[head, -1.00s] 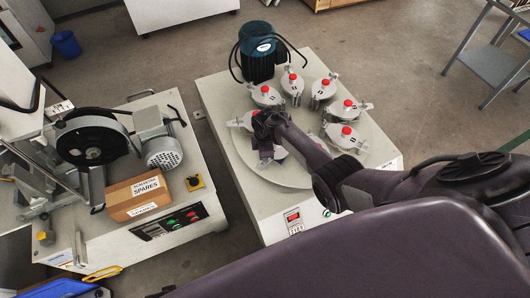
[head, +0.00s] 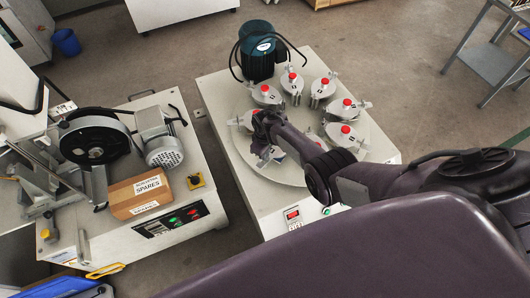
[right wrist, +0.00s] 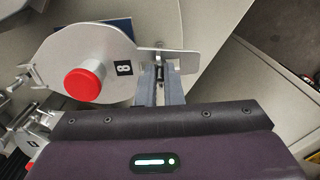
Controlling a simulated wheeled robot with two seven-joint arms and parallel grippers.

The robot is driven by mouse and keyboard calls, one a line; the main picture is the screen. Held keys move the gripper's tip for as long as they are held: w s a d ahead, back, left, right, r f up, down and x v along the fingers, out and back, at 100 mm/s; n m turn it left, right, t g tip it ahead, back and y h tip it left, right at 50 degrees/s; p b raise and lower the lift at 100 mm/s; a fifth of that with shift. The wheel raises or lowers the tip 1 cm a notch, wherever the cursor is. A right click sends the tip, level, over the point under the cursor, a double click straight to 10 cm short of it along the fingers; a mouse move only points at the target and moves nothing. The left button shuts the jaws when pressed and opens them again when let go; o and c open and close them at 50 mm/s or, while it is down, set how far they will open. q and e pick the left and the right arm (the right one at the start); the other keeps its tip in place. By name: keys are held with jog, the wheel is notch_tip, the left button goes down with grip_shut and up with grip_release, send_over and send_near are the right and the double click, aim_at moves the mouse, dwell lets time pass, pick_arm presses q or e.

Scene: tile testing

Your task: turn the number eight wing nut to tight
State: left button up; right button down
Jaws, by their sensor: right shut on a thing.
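The number eight jar has a round silver lid (right wrist: 75,60) with a red knob (right wrist: 83,84) and a black "8" label (right wrist: 124,68), in the right wrist view. A silver clamp bar reaches from the lid's right side, and the wing nut (right wrist: 159,56) is there. My right gripper (right wrist: 160,74) is shut on the wing nut, its two grey fingers close around it; the fingers hide part of it. In the head view my right gripper (head: 266,140) is over the front left of the round turntable (head: 290,174), and its arm hides much of this jar. My left gripper is out of view.
Several similar red-knobbed jars (head: 295,84) stand around the turntable on the white machine. A green motor (head: 262,52) stands behind them. To the left, another bench holds a black wheel machine (head: 94,138) and a spares box (head: 139,195).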

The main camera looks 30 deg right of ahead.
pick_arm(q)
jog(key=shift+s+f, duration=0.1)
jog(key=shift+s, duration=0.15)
pick_arm(e)
jog(key=c, duration=1.6)
grip_release()
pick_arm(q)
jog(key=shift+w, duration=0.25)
pick_arm(e)
jog(key=shift+o, duration=0.2)
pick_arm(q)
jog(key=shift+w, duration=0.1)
